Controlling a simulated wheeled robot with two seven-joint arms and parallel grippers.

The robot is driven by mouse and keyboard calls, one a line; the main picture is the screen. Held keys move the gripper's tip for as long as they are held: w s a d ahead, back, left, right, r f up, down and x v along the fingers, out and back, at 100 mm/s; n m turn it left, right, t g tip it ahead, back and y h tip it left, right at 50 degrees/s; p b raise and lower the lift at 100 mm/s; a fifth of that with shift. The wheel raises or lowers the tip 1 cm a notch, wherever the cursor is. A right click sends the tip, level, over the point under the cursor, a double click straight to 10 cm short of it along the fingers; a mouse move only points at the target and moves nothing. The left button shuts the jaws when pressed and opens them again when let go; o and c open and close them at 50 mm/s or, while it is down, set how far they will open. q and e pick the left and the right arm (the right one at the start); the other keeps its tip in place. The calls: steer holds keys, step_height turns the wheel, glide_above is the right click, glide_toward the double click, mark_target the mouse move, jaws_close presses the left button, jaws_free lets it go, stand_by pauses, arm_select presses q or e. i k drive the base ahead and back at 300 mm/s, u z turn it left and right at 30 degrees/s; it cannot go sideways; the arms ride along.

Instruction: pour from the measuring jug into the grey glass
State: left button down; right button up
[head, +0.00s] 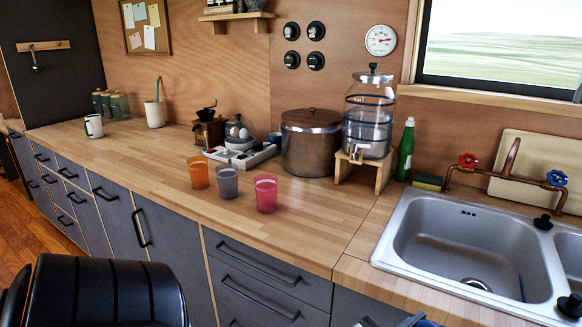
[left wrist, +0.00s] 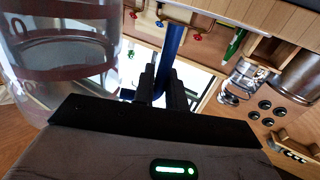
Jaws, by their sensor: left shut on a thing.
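The grey glass (head: 227,182) stands upright on the wooden counter, between an orange glass (head: 198,172) and a pink glass (head: 266,193). In the left wrist view my left gripper (left wrist: 160,88) is shut on a blue bar (left wrist: 173,45), which looks like the handle of the measuring jug; the rest of the jug is hard to make out. A large clear vessel with reddish bands (left wrist: 68,46) fills the left of that view; I cannot tell if it belongs to the jug. My right gripper is not in view.
Behind the glasses stand a power strip (head: 250,155), a lidded pot (head: 311,142) and a water dispenser (head: 368,115) on a wooden stand. A green bottle (head: 405,150) and a sink (head: 465,245) are at the right. The counter (head: 160,165) left of the glasses is clear.

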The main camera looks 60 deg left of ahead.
mark_target(227, 173)
steer(key=z, duration=1.8)
steer(key=k, duration=2.55)
steer(key=u, duration=1.4)
